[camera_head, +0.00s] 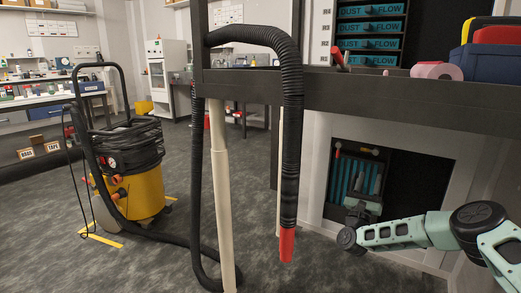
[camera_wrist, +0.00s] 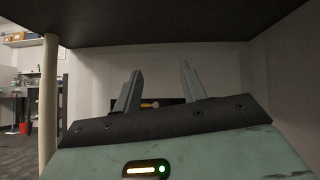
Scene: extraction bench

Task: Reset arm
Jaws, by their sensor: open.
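My arm reaches in from the right in the head view, low under the bench. My gripper (camera_head: 362,210) is at its far end, in front of the dark opening in the cabinet below the bench. In the wrist view my gripper (camera_wrist: 160,88) shows two upright fingers spread apart with nothing between them. The gripper is open and empty. Its fingertips are small and partly lost against the dark opening in the head view.
The dark bench top (camera_head: 400,98) runs above my arm. A black hose (camera_head: 291,140) with a red end hangs left of my gripper, beside a pale post (camera_head: 221,190). A yellow vacuum (camera_head: 140,190) stands on the open floor at left. A pink roll (camera_head: 437,71) lies on the bench.

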